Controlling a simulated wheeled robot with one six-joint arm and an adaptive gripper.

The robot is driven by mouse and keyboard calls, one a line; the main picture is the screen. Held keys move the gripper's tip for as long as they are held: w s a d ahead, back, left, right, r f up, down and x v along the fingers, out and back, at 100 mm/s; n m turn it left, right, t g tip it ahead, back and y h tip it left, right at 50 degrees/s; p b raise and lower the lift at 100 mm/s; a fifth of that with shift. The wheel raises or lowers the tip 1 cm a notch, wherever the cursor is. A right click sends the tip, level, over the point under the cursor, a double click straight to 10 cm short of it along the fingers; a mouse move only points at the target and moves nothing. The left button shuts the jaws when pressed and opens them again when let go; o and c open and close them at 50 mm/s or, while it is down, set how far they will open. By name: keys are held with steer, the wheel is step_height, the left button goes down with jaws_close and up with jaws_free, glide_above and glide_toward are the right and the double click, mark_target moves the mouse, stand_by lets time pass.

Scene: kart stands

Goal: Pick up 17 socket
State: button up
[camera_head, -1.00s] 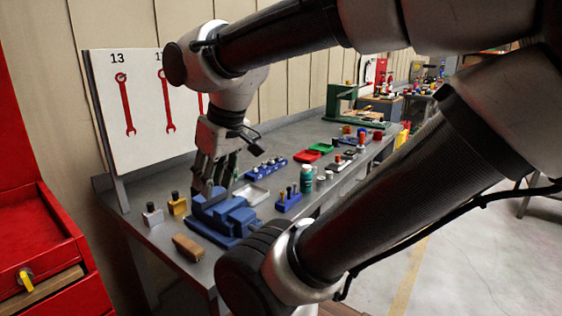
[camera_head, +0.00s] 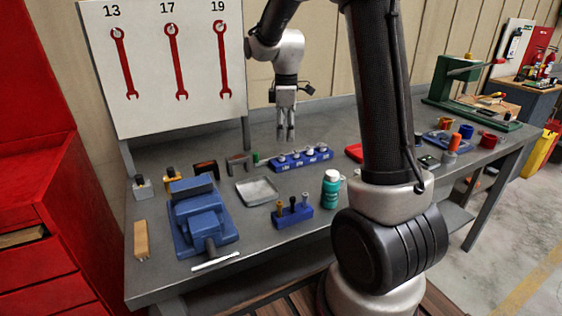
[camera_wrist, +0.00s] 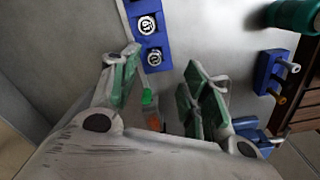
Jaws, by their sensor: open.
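A blue socket rack (camera_head: 310,163) holding several silver sockets in a row lies on the grey workbench. I cannot read which socket is the 17. My gripper (camera_head: 286,138) points down above and behind the left end of the rack, open and empty. In the wrist view, two sockets in the rack, a nearer one (camera_wrist: 154,57) and a farther one (camera_wrist: 147,25), show just beyond the spread fingers (camera_wrist: 160,75). The rest of the rack is outside that view.
A blue vise (camera_head: 200,215), a grey tray (camera_head: 258,192), a blue holder with upright bits (camera_head: 292,217) and a green bottle (camera_head: 331,188) stand in front. A white panel (camera_head: 190,80) with red wrenches stands behind at left. A green press (camera_head: 465,95) is far right.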

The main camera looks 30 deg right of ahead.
mark_target(281, 155)
steer(key=f, duration=0.5)
steer(key=w+f, duration=0.1)
steer(key=f, duration=0.2)
steer(key=shift+w+a+f, duration=0.1)
steer(key=shift+a+f, duration=0.2)
steer(key=shift+a, duration=0.05)
steer(key=shift+c, duration=0.3)
jaws_close()
